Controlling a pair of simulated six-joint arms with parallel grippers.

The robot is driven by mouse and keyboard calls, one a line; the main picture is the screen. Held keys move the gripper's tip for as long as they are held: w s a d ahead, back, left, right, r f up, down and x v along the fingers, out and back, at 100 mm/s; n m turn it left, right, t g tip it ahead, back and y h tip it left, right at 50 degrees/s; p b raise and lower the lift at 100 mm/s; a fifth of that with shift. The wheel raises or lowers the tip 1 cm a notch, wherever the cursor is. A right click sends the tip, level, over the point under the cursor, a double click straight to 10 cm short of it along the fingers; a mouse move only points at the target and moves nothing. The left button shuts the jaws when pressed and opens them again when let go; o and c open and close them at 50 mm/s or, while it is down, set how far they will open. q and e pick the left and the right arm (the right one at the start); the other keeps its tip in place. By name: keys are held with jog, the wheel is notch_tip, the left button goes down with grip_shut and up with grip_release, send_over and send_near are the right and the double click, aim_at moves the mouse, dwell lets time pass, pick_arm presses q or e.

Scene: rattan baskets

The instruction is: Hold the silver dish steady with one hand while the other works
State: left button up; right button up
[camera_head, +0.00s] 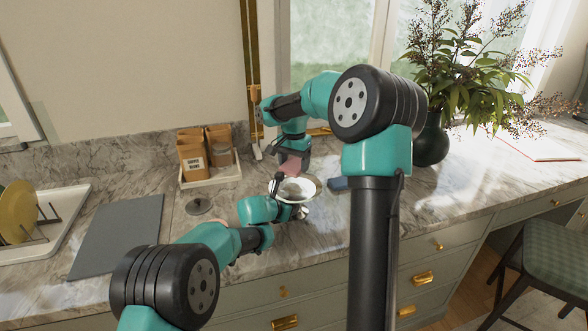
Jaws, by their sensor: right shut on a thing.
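The silver dish (297,190) is a shallow round bowl near the middle of the marble counter. My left gripper (291,205) is at the dish's near left rim and partly covers it; its fingers are too small and overlapped to show whether they grip. My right gripper (294,159) is just behind and above the dish, pointing down, shut on a pink block-like thing (292,170). The pink thing's lower end is close to the dish's far rim; I cannot tell whether they touch.
A small blue item (337,184) lies right of the dish. A round grey lid (199,206) lies to the left, near a tray of brown containers (192,154). A grey mat (120,232) and dish rack (30,225) are farther left. A dark plant vase (431,142) stands right.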

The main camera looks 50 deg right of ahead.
pick_arm(q)
jog(key=shift+s+f, duration=0.1)
jog(key=shift+f, duration=0.15)
pick_arm(e)
jog(key=shift+r, duration=0.4)
jog(key=shift+r, duration=0.1)
jog(key=shift+r, duration=1.4)
pick_arm(q)
jog(key=o, duration=1)
jog(key=shift+r, duration=0.15)
